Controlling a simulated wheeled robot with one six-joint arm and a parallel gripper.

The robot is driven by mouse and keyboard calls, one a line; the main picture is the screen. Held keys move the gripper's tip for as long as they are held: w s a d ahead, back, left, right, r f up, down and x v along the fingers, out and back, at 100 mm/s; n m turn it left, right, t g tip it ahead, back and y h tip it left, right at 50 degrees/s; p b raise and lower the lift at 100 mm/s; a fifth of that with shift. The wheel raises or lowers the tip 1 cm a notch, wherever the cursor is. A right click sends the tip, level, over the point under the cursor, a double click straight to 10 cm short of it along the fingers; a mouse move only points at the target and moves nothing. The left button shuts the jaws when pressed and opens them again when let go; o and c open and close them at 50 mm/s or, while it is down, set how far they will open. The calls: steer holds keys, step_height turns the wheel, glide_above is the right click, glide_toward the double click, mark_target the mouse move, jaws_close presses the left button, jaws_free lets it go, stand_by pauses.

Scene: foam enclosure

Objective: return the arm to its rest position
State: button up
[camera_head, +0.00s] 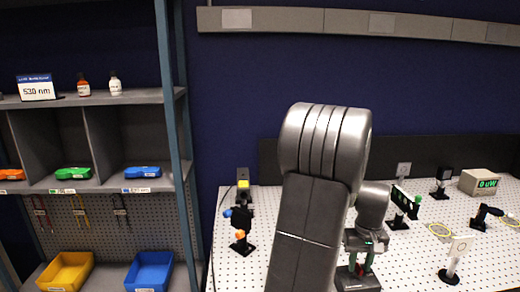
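My arm rises from the bottom centre of the head view, its large grey elbow bent high in front of the blue wall. Beyond it, my wrist points down to the right of the elbow. My gripper (361,264) is small and partly covered by my arm link. It is low over a dark block (358,280) on the perforated white table (415,270). Small green and red parts show at the fingers. I cannot tell whether the fingers are open, shut or touching the block.
Optical mounts stand left of my arm (242,232) and to the right (455,260). A power meter (479,182) sits at the back right. A shelf unit (176,120) with coloured bins stands at left. Air above the table's right side is clear.

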steer(key=m, duration=0.8)
steer(key=shift+m, duration=0.3)
steer(key=m, duration=0.4)
steer(key=shift+m+b, duration=0.3)
steer(key=shift+b, duration=0.05)
steer(key=shift+m, duration=1.7)
steer(key=shift+a, duration=0.1)
